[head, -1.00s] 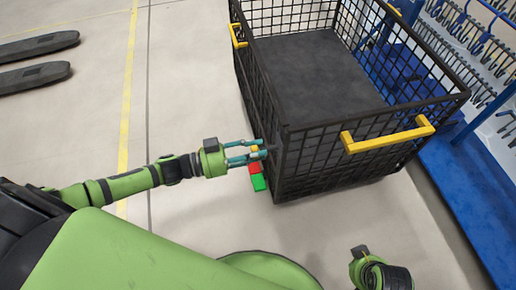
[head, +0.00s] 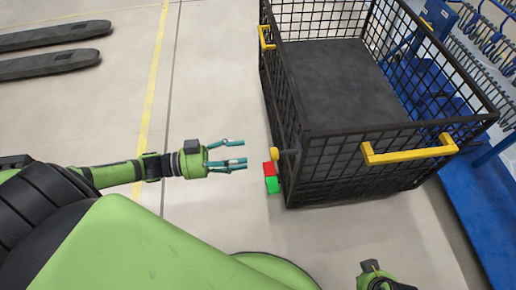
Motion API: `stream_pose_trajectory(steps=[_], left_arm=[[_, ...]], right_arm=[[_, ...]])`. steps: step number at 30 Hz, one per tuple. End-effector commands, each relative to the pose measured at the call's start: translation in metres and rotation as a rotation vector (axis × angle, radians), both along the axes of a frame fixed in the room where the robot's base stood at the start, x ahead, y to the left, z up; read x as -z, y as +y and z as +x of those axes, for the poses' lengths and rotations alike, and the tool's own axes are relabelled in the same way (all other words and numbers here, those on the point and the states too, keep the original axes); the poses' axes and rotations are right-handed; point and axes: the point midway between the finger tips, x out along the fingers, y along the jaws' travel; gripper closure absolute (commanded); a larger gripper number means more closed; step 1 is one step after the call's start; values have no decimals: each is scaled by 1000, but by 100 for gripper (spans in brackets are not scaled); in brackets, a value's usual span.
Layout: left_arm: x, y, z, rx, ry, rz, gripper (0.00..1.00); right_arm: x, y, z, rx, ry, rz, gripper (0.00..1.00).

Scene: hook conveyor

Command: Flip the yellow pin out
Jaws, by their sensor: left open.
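The yellow pin (head: 274,154) is a small yellow knob at the near left corner of a black mesh cage (head: 387,137). It sticks out from the cage's left side, just above a red block and a green block. My left gripper (head: 242,153) is left of the pin, its two teal fingers spread and pointing right at it. A gap of bare floor shows between fingertips and pin, and nothing is between the fingers. Part of my right arm shows at the bottom right; its gripper is out of view.
The red block (head: 269,170) and green block (head: 273,185) are low at the cage corner. A yellow handle (head: 410,153) is on the cage's near side. A blue rack (head: 468,190) is at the right. Floor left of the cage is clear up to dark forks (head: 50,65).

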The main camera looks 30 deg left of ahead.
Motion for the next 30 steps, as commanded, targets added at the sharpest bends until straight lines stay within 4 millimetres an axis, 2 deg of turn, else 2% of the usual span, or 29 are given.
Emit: stream_pose_trajectory(steps=[3,9,26,30], left_arm=[[0,15,-11,0,2,0,42],[-1,25,-17,0,-1,0,42],[0,25,-16,-3,0,-1,42],[11,15,-7,-70,22,17,42]], right_arm=[[0,0,0,0,0,0,100],[0,0,0,0,0,0,100],[0,0,0,0,0,0,100],[0,0,0,0,0,0,100]])
